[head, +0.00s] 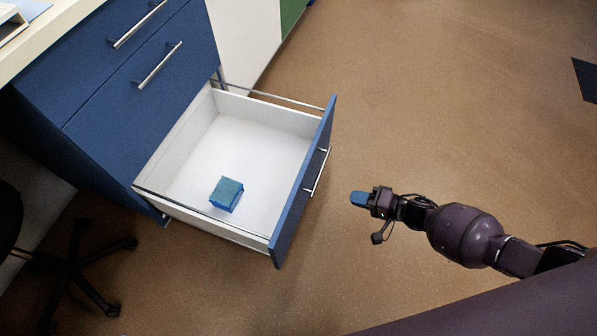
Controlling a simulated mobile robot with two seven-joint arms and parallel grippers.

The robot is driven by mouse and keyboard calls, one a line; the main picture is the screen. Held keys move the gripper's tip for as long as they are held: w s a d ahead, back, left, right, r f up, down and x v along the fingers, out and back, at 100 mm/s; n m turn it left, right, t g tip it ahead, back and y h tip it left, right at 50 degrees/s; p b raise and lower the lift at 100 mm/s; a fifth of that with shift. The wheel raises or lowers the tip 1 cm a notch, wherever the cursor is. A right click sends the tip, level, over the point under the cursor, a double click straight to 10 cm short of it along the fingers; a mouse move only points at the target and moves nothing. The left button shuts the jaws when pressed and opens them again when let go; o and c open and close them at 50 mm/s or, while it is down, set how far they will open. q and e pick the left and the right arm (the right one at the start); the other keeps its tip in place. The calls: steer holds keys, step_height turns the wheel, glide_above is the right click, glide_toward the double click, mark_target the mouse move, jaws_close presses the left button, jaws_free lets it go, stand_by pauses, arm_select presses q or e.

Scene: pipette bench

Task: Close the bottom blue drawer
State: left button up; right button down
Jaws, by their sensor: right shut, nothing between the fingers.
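The bottom blue drawer (303,185) is pulled far out from the blue cabinet (120,95). Its blue front has a silver bar handle (317,172) on the outer face. The inside is white, and a small blue box with a greenish top (227,194) lies in it. My right gripper (360,198) is shut and empty. It is to the right of the drawer front, apart from the handle, with its blue fingertips pointing towards the front. My left gripper is not in view.
Two drawers above, with silver handles (160,66), are shut. A pale countertop (50,35) is at the upper left. A black chair base (75,265) stands on the floor at the lower left.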

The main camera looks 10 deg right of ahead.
step_height(320, 180, down, 2)
steer(key=w+g, duration=0.1)
steer(key=w, duration=0.1)
steer(key=b, duration=0.4)
glide_toward(303, 181)
steer(key=shift+y, duration=0.3)
steer(key=x, duration=0.2)
steer(key=f+x, duration=0.1)
steer(key=x, duration=0.2)
steer(key=shift+a+f, duration=0.1)
steer(key=shift+a, duration=0.05)
steer(key=shift+w+a, duration=0.35)
steer(key=shift+a, duration=0.2)
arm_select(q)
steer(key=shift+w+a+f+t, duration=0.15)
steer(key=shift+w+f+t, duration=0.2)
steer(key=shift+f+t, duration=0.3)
arm_select(e)
steer(key=shift+w+a, duration=0.15)
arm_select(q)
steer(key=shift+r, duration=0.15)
arm_select(e)
steer(key=shift+r, duration=0.2)
